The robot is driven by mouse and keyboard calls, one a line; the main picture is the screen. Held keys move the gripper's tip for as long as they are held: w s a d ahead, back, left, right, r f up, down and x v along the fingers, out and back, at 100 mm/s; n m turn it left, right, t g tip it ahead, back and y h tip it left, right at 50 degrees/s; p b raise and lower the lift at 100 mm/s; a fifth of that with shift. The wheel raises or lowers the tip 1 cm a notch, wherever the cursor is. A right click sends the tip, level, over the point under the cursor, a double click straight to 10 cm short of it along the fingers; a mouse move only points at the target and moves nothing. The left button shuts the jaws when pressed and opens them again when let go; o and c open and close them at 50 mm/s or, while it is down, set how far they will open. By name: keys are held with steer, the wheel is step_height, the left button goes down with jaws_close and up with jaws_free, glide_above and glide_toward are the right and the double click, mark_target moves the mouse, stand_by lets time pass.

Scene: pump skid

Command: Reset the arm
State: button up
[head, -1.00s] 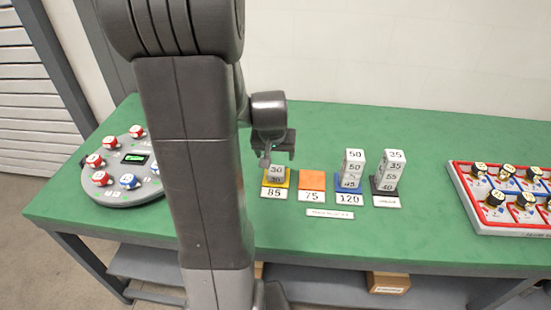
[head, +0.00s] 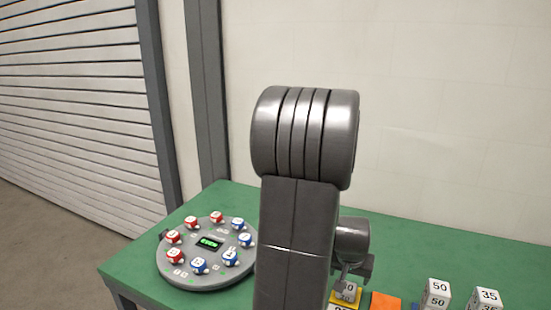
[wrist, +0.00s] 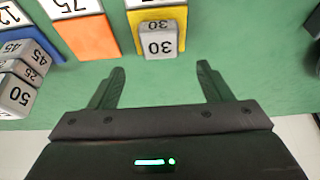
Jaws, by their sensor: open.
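My gripper (wrist: 160,85) is open and empty in the wrist view, its two fingers apart above the green table. A grey block marked 30 (wrist: 158,40) stands on a yellow pad (wrist: 135,20) just beyond the fingertips, not between them. In the head view my arm stands upright in the middle, and my gripper (head: 352,275) is partly hidden behind it, close to the block marked 30 (head: 347,289) at the bottom edge.
An orange pad (head: 385,302) lies beside the yellow one, with stacked number blocks (head: 437,290) further right. A round grey turntable (head: 190,282) with red and blue pieces and a green display stands left on the green table (head: 215,196). A shutter (head: 65,95) is behind.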

mark_target(348, 286)
steer(key=x, duration=0.8)
steer(key=shift+f, duration=0.1)
